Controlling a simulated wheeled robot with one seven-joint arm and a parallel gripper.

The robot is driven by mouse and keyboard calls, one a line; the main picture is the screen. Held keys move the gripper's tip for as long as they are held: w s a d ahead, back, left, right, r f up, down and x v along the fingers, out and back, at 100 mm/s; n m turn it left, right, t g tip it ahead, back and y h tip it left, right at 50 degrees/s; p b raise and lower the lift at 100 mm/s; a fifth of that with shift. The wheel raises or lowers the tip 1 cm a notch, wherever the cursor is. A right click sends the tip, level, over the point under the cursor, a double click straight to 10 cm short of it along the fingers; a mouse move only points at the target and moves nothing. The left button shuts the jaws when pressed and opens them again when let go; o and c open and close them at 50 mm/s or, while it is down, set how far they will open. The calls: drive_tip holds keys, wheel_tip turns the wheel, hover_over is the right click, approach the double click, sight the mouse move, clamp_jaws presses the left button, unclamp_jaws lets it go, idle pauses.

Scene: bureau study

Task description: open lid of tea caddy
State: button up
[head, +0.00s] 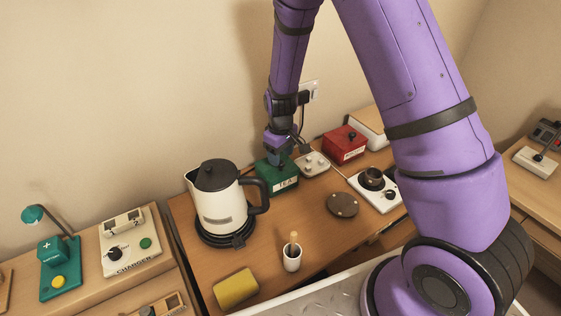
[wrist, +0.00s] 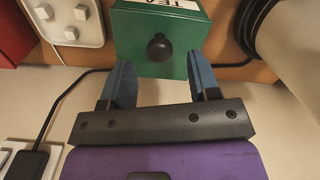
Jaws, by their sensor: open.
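The tea caddy (head: 281,178) is a green box with a white "TEA" label, standing on the wooden desk to the right of the kettle. In the wrist view the caddy (wrist: 178,60) has a dark round knob (wrist: 160,47) on its lid, and the lid looks shut. My gripper (head: 279,160) is at the caddy's top, near its back. In the wrist view my gripper (wrist: 160,82) is open, its two blue fingers spread to either side below the knob in the picture. Nothing is between the fingers. In the head view the knob is hidden by my gripper.
A cream kettle (head: 216,196) stands close on the left. A white power strip (head: 312,163) and a red box (head: 345,144) are on the right. A black cable runs behind the caddy.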

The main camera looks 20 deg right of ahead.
sight(281, 161)
drive_tip(key=shift+f, duration=1.65)
clamp_jaws()
